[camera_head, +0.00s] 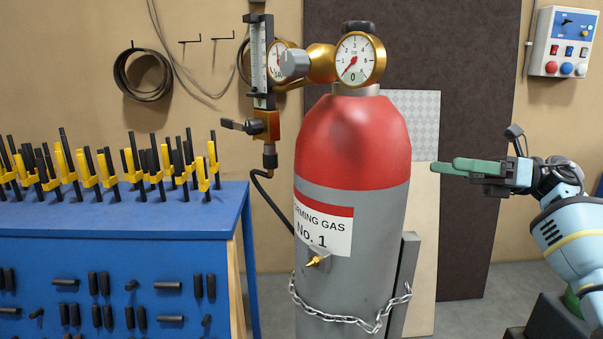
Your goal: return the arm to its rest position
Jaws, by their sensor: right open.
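My right gripper (468,167) is at the right of the head view, with its green fingers pointing left. It is open and I see nothing between its fingers. My right arm (570,225) comes in from the right edge, blue and white, bent at the wrist. The fingers are to the right of the gas cylinder (345,250) and appear apart from it. My left gripper and left arm do not show.
The red and grey cylinder carries a regulator with gauges (354,60) and a chain (350,319). A blue workbench (120,217) with yellow and black clamps (110,168) stands at left. A control box (562,42) hangs at upper right. Panels lean on the wall behind.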

